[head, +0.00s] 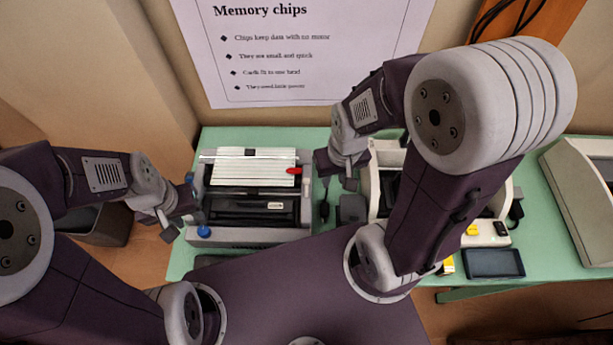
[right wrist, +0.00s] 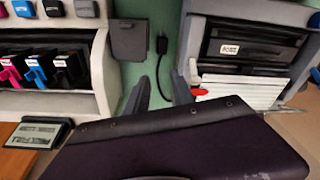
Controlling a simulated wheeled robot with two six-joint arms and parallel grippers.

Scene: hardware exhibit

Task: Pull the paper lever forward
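The paper lever is a small red tab (head: 294,171) at the right side of the printer (head: 258,237), beside the white paper (head: 250,170). In the right wrist view, the red tab (right wrist: 200,92) lies just right of my right gripper (right wrist: 163,88). That gripper is open and empty, its two dark fingers apart with green table between them. In the head view my right gripper (head: 336,176) is right of the printer, apart from the lever. My left gripper (head: 184,218) is at the printer's left side near a blue knob (head: 203,231); its fingers look spread and empty.
A black cable plug (head: 324,210) and a grey box (head: 351,208) lie on the green table (head: 187,262) right of the printer. A second beige machine with colour cartridges (right wrist: 62,68) stands close by. A dark tablet (head: 493,263) is at the front right.

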